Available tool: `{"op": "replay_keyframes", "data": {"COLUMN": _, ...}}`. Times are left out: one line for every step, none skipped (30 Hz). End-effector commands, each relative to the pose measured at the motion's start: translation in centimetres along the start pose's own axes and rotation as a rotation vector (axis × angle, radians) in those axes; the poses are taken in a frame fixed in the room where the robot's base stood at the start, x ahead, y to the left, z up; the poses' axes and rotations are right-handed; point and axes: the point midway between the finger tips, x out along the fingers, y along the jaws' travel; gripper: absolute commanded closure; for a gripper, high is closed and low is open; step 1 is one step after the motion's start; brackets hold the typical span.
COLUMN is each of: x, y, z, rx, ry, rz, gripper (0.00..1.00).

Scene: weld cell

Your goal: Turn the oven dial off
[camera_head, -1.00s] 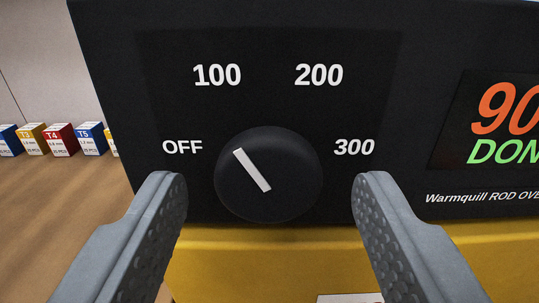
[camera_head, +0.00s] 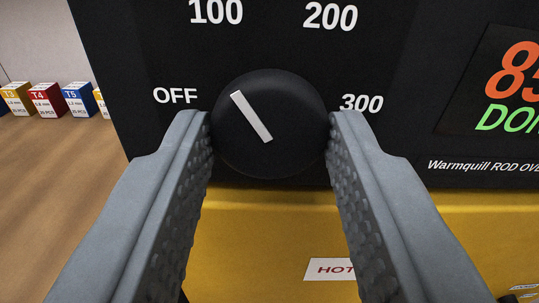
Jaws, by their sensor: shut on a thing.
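The oven dial (camera_head: 285,95) is a round black knob with a white pointer bar, on the oven's black panel (camera_head: 110,60). The bar's upper end leans up and left, between OFF (camera_head: 175,96) and 100 (camera_head: 216,11). Other marks read 200 (camera_head: 330,16) and 300 (camera_head: 362,103). My gripper (camera_head: 270,125) is shut on the dial, with one grey finger at its left side and one at its right. The fingertips cover the dial's lower side edges.
A display (camera_head: 512,85) at the right shows a number starting with 8 and green letters DON, cut off by the frame. A yellow surface (camera_head: 270,220) with a HOT label (camera_head: 330,269) lies below the panel. Small coloured boxes (camera_head: 48,99) stand on a wooden surface at the left.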

Motion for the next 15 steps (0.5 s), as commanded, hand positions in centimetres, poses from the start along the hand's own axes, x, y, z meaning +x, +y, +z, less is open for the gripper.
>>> {"op": "replay_keyframes", "data": {"x": 0.0, "y": 0.02, "z": 0.01, "rx": -0.02, "ry": 0.0, "rz": 0.0, "gripper": 0.87}}
{"op": "replay_keyframes", "data": {"x": 0.0, "y": 0.02, "z": 0.01, "rx": -0.035, "ry": 0.0, "rz": 0.0, "gripper": 0.87}}
{"op": "replay_keyframes", "data": {"x": -0.01, "y": 0.03, "z": 0.01, "rx": -0.059, "ry": 0.0, "rz": 0.0, "gripper": 0.87}}
{"op": "replay_keyframes", "data": {"x": 0.0, "y": 0.03, "z": 0.01, "rx": -0.077, "ry": 0.0, "rz": 0.0, "gripper": 0.87}}
{"op": "replay_keyframes", "data": {"x": 0.0, "y": 0.04, "z": 0.01, "rx": -0.099, "ry": 0.0, "rz": 0.0, "gripper": 0.87}}
{"op": "replay_keyframes", "data": {"x": 0.0, "y": 0.04, "z": 0.01, "rx": -0.129, "ry": 0.0, "rz": 0.0, "gripper": 0.87}}
{"op": "replay_keyframes", "data": {"x": 0.0, "y": 0.05, "z": 0.01, "rx": -0.153, "ry": 0.0, "rz": 0.0, "gripper": 0.87}}
{"op": "replay_keyframes", "data": {"x": 0.0, "y": 0.06, "z": 0.01, "rx": -0.178, "ry": 0.0, "rz": 0.0, "gripper": 0.87}}
{"op": "replay_keyframes", "data": {"x": 0.0, "y": 0.06, "z": 0.01, "rx": -0.214, "ry": 0.0, "rz": 0.0, "gripper": 0.87}}
{"op": "replay_keyframes", "data": {"x": -0.01, "y": 0.07, "z": 0.0, "rx": -0.241, "ry": 0.0, "rz": 0.0, "gripper": 0.87}}
{"op": "replay_keyframes", "data": {"x": 0.0, "y": 0.07, "z": 0.01, "rx": -0.269, "ry": 0.0, "rz": 0.0, "gripper": 0.87}}
{"op": "replay_keyframes", "data": {"x": 0.0, "y": 0.08, "z": 0.0, "rx": -0.307, "ry": 0.0, "rz": 0.0, "gripper": 0.87}}
{"op": "replay_keyframes", "data": {"x": 0.0, "y": 0.09, "z": 0.0, "rx": -0.336, "ry": 0.0, "rz": 0.0, "gripper": 0.87}}
{"op": "replay_keyframes", "data": {"x": 0.0, "y": 0.09, "z": 0.0, "rx": -0.364, "ry": 0.0, "rz": 0.0, "gripper": 0.87}}
{"op": "replay_keyframes", "data": {"x": 0.0, "y": 0.1, "z": 0.0, "rx": -0.403, "ry": 0.0, "rz": 0.0, "gripper": 0.87}}
